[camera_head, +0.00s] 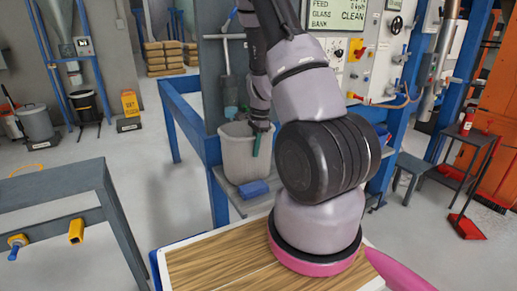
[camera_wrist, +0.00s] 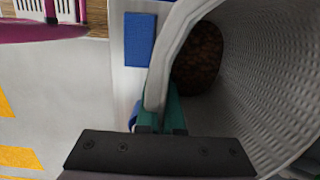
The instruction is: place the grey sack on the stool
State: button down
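The grey sack (camera_head: 240,160) is open-topped and bucket-like, and stands upright on a low grey ledge in the head view. In the wrist view its pale wall (camera_wrist: 300,60) and rim fill the right side, with brown material inside. My gripper (camera_head: 258,145) reaches down at its right rim. In the wrist view the teal fingers (camera_wrist: 162,115) are close together, with the rim wall between them. The far fingertips are partly hidden by the wall. A small grey stool (camera_head: 412,165) stands on the floor at right in the head view.
A blue block (camera_head: 253,188) lies on the ledge beside the sack. Blue posts and a blue beam (camera_head: 190,118) frame it on the left. A control panel (camera_head: 350,65) stands behind. A side table with a red canister (camera_head: 467,122) is beyond the stool.

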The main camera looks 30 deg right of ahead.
jog(key=shift+f, duration=0.1)
jog(key=c, duration=1.1)
grip_release()
jog(key=shift+o, duration=0.2)
